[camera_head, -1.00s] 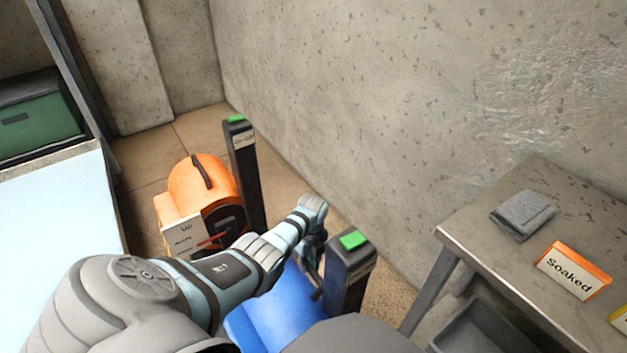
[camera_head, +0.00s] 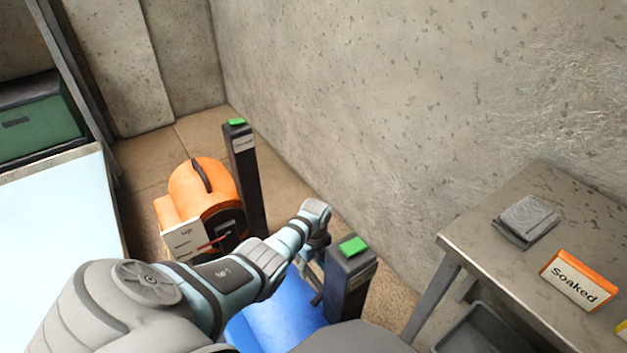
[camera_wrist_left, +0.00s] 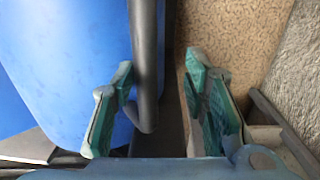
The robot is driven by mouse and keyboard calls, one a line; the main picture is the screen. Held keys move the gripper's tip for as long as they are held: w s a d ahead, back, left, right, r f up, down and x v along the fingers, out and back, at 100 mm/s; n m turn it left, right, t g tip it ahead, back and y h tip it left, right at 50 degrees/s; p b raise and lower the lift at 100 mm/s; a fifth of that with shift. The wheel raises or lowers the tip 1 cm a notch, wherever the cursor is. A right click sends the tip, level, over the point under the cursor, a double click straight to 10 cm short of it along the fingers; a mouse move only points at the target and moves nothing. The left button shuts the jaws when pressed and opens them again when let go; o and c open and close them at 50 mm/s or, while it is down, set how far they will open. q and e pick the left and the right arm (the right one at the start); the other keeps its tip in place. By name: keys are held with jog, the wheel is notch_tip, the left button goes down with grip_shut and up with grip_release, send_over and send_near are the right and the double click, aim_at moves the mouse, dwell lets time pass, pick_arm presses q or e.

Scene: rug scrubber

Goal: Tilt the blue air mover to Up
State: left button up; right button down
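The blue air mover (camera_head: 277,318) stands on the floor at the lower middle of the head view, partly hidden by my left arm. In the left wrist view its blue housing (camera_wrist_left: 60,65) fills the left side. A dark bar-like handle (camera_wrist_left: 146,65) runs down beside the housing. My left gripper (camera_head: 316,268) is at this handle. In the wrist view the left gripper (camera_wrist_left: 160,108) is open, with the handle's end between its two teal fingers, nearer the left finger. Its scale and pointer are hidden. My right gripper is not in view.
A dark post with a green top (camera_head: 350,280) stands close right of the blue mover. An orange air mover (camera_head: 203,190) with an "Up" placard (camera_head: 184,240) and another post (camera_head: 243,175) stand behind. A metal table (camera_head: 480,220) with a grey cloth (camera_head: 527,218) and "Soaked" sign (camera_head: 578,280) is right.

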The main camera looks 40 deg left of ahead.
pick_arm(q)
notch_tip(320, 180, up, 12)
jog(key=shift+w, duration=0.2)
dwell(0.4)
jog(key=shift+s, duration=0.1)
dwell(0.4)
